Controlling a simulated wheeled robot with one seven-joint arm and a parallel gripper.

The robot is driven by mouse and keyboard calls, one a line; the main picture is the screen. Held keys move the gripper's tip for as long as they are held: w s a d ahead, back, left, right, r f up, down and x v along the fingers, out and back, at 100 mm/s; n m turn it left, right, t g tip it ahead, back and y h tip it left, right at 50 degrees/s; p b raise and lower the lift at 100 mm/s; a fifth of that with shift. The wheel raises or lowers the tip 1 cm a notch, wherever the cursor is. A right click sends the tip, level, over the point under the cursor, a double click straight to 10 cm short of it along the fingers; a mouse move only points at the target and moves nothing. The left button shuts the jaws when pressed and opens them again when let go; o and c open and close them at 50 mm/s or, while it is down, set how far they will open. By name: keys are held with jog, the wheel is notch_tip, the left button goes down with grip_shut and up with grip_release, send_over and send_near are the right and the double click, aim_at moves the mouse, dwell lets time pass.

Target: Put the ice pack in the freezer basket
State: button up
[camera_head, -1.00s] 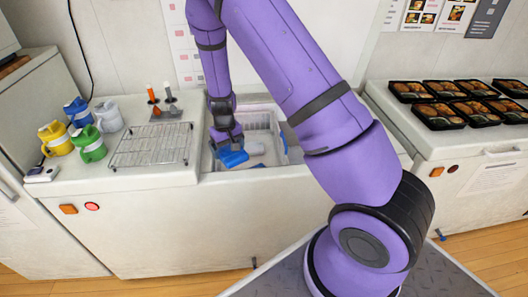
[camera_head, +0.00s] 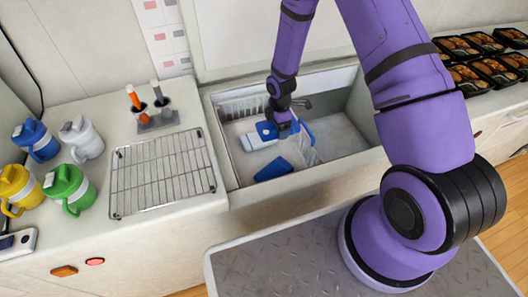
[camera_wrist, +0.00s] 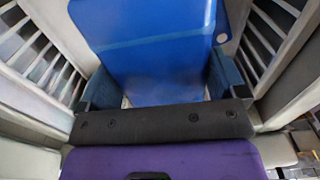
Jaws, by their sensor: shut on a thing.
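My gripper (camera_head: 279,130) is low inside the open freezer, shut on a blue ice pack (camera_head: 266,131). In the wrist view the blue ice pack (camera_wrist: 155,50) fills the space between the fingers, and the gripper (camera_wrist: 158,85) grips its sides. White slatted walls of the freezer basket (camera_wrist: 265,45) rise on both sides of it. In the head view the white wire basket (camera_head: 241,108) stands at the left of the freezer, its right side partly hidden by my gripper. I cannot tell whether the pack touches the basket floor.
Another blue piece (camera_head: 273,169) lies low near the freezer's front wall. The freezer's right part (camera_head: 345,125) looks free. A wire rack (camera_head: 163,173) lies on the counter to the left, with coloured jugs (camera_head: 68,187) beyond. Black meal trays (camera_head: 480,72) stand at the right.

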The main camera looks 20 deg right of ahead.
aim_at(271, 134)
jog(key=a+f+n, duration=0.1)
jog(key=n, duration=0.1)
jog(key=a+f+n, duration=0.1)
jog(key=n, duration=0.1)
jog(key=a+f+n, duration=0.1)
jog(key=n, duration=0.1)
jog(key=shift+s+n, duration=0.25)
jog(key=shift+n, duration=0.15)
jog(key=shift+s+a+f+n, duration=0.1)
jog(key=shift+a+f+n, duration=0.2)
jog(key=shift+f, duration=1.5)
jog(key=shift+a+f+n, duration=0.1)
jog(key=shift+f+n, duration=0.25)
jog(key=shift+f, duration=1.45)
jog(key=shift+s+a+f+n, duration=0.1)
jog(key=shift+a+f+n, duration=0.2)
jog(key=shift+f, duration=1.5)
jog(key=shift+d, duration=0.1)
jog(key=o, duration=0.7)
jog(key=shift+f, duration=0.1)
jog(key=shift+o, duration=0.5)
